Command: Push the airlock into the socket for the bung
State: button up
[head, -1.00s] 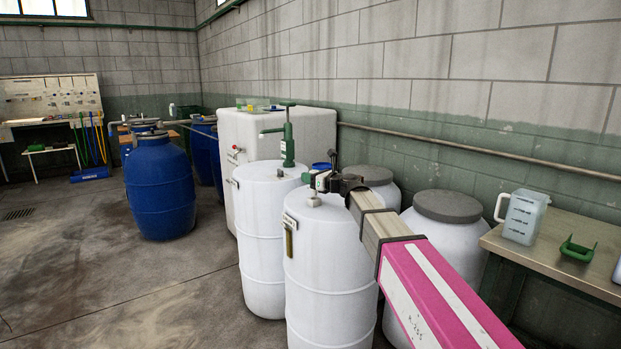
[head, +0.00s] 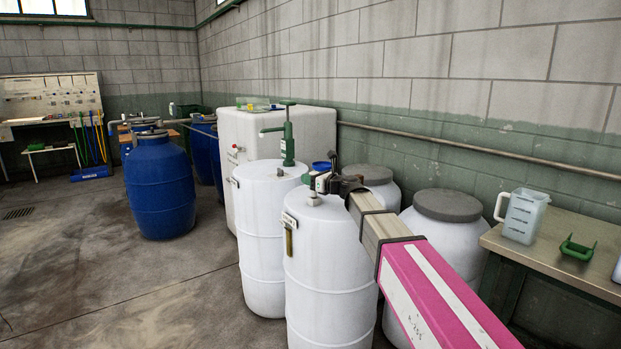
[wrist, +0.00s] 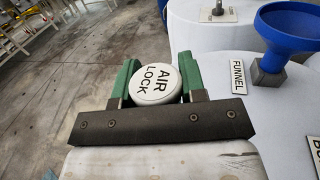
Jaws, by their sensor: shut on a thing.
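My gripper (wrist: 155,82) has green fingers shut on the airlock (wrist: 157,80), a round white cap lettered "AIR LOCK". In the head view my gripper (head: 319,182) is just above the top of the front white drum (head: 330,262). A small grey block (head: 314,200) shows directly under it on the drum top. I cannot tell whether this is part of the airlock or a separate fitting. A label starting "BU" (wrist: 315,152) is cut off at the wrist view's right edge. The socket for the bung is not clearly visible, and the airlock's underside is hidden.
A blue funnel (wrist: 288,35) in a grey block stands right of my gripper, beside a "FUNNEL" label (wrist: 222,87). A second white drum (head: 262,235) carries a green pump (head: 288,135). A bench (head: 560,262) holds a jug (head: 523,217). Floor to the left is open.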

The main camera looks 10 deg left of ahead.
jog(key=shift+f, duration=1.25)
jog(key=o, duration=1)
jog(key=v, duration=1.1)
jog(key=shift+a, duration=0.1)
